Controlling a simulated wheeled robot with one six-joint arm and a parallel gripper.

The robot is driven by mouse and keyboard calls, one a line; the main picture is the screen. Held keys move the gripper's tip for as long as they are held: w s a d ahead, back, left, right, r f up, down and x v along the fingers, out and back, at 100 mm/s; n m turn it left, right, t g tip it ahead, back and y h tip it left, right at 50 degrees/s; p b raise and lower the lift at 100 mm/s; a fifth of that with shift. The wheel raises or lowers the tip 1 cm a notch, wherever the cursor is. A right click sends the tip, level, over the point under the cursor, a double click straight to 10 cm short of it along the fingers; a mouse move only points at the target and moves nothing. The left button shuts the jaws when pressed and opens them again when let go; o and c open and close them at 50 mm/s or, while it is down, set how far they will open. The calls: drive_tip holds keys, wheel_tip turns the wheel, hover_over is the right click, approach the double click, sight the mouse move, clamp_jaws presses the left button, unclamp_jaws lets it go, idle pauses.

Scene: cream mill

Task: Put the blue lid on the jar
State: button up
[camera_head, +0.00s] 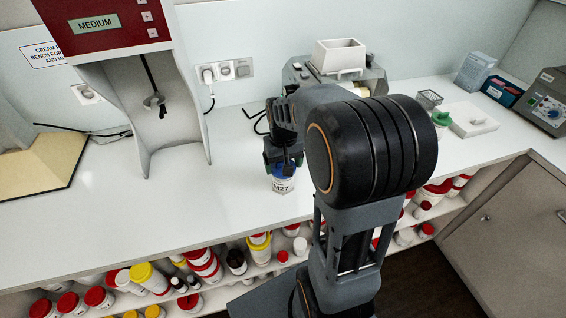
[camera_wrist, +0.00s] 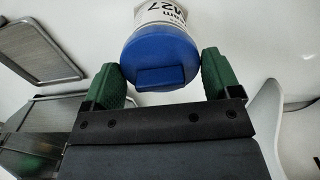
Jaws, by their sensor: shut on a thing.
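A white jar (camera_head: 283,185) labelled M27 stands upright on the bench below my gripper (camera_head: 283,160). The jar also shows at the top of the wrist view (camera_wrist: 163,13). The blue lid (camera_wrist: 160,50), with a raised bar on top, covers the jar's mouth in the wrist view. Only a little blue of the lid (camera_head: 280,170) shows in the head view. My gripper's green-padded fingers (camera_wrist: 163,77) are shut on the lid, one on each side. I cannot tell whether the lid is fully seated or turned tight.
A red-topped mixer (camera_head: 105,22) marked MEDIUM stands behind left. A grey machine with a white hopper (camera_head: 338,56) stands behind the jar. A green-topped item (camera_head: 441,118) is at right. The white bench (camera_head: 190,205) is clear around the jar; shelves below hold several jars.

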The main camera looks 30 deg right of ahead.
drive_tip(key=o, duration=0.7)
drive_tip(key=shift+o, duration=0.2)
drive_tip(key=shift+r+p, duration=1.9)
drive_tip(key=shift+r, duration=0.4)
drive_tip(key=shift+c, duration=0.2)
clamp_jaws()
drive_tip(key=shift+f, duration=0.4)
